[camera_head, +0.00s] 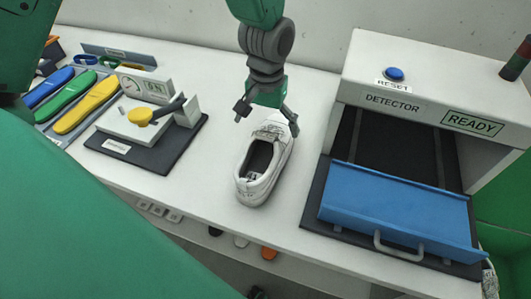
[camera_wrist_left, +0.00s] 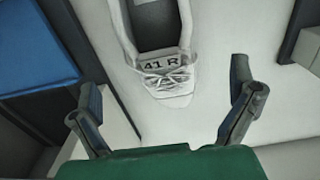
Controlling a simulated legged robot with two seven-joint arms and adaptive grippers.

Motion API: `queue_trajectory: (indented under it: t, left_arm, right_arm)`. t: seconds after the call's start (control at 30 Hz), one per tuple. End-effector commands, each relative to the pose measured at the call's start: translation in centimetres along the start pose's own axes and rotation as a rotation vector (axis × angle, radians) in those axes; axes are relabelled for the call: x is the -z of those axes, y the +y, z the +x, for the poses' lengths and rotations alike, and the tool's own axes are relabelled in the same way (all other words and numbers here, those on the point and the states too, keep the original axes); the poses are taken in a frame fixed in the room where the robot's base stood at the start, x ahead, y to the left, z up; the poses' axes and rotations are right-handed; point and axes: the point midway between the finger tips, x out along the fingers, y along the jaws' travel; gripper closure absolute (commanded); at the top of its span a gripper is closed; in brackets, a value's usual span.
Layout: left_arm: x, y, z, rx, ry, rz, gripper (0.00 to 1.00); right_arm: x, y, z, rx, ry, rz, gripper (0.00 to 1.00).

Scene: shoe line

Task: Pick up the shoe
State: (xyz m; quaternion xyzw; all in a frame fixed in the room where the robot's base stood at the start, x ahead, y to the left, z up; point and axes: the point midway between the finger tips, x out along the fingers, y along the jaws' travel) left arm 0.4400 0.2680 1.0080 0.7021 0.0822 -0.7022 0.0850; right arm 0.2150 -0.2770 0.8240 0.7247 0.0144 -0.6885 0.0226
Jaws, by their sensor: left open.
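A white lace-up shoe (camera_head: 249,192) lies on the white table in the middle of the head view, its opening facing up and its toe toward the back. My left gripper (camera_head: 266,115) is open above the toe end, with one finger at each side of it. In the left wrist view the shoe (camera_wrist_left: 171,91) shows its laces and a label reading "41 R" inside. There the open fingers of my left gripper (camera_wrist_left: 167,113) stand apart, with nothing between their tips. I cannot tell whether a finger touches the shoe. My right gripper is not in view.
A detector (camera_head: 400,103) reading "READY", with a blue flap (camera_head: 400,211), stands at the right. At the left are a dark-based device (camera_head: 150,159) with a yellow part and a tray with blue, green and yellow insoles (camera_head: 85,106). The table around the shoe is clear.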

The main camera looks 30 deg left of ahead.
Motion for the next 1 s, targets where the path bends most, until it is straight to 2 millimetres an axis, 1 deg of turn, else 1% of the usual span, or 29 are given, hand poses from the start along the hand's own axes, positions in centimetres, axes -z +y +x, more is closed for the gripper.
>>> queue_trajectory:
  t: [0.03,0.1,0.33,0.5,0.6,0.7,0.9,0.93,0.97,1.0]
  left_arm:
    - [0.0,0.1,0.9,0.001,-0.002,0.001,0.00]
    - [0.1,0.1,1.8,0.001,-0.002,0.001,0.00]
    - [0.1,-0.4,3.4,-0.002,-0.002,0.001,0.00]
    - [0.2,-1.0,6.1,-0.003,-0.004,0.001,0.00]
    - [0.3,-0.9,7.3,-0.003,-0.002,0.001,0.00]
    - [0.2,-0.8,7.8,-0.002,-0.001,0.001,0.00]
    - [0.2,-0.6,7.7,-0.001,0.002,0.002,0.00]
    - [0.2,-0.6,7.7,0.000,0.002,0.002,0.07]
    - [0.2,-0.6,7.7,0.000,0.002,0.002,0.18]
    - [0.2,-0.6,7.7,0.000,0.001,0.002,0.32]
  right_arm:
    - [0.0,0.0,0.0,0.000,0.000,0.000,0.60]
    - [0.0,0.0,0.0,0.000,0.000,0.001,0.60]
    - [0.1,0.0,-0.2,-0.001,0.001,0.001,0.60]
    - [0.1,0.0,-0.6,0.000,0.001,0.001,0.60]
    - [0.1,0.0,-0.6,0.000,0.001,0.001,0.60]
    - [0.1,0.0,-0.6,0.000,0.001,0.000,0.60]
    - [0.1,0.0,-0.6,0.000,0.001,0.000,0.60]
    - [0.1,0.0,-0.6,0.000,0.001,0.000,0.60]
    - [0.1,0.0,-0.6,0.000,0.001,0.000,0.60]
    - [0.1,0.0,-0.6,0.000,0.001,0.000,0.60]
